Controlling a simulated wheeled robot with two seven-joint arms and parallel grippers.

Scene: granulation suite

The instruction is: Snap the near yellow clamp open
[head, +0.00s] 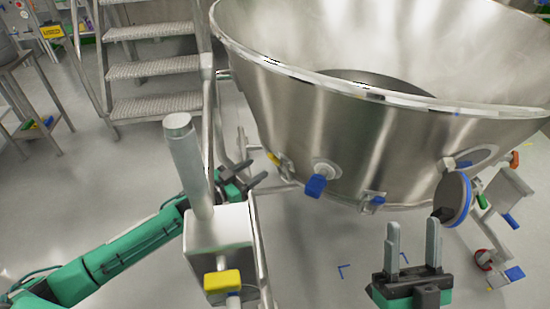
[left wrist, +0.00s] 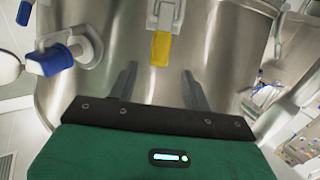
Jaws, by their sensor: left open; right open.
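The yellow clamp (head: 273,158) sits low on the outer wall of the large steel bowl (head: 330,110), and its yellow lever hangs down in the left wrist view (left wrist: 160,48). My left gripper (head: 252,174) is open and empty close to the bowl wall, partly hidden by a steel post in the head view. In the left wrist view its two fingers (left wrist: 159,84) point at the wall just below the clamp, one to each side of the lever, apart from it. My right gripper (head: 413,240) is open and empty, fingers up, in front of the bowl at the right.
A blue-handled fitting (head: 316,186) is right of the clamp; it appears at the left in the wrist view (left wrist: 50,60). A steel post (head: 190,165) on a box with a yellow part (head: 222,281) stands before my left arm. Steps (head: 150,70) stand behind; open floor lies left.

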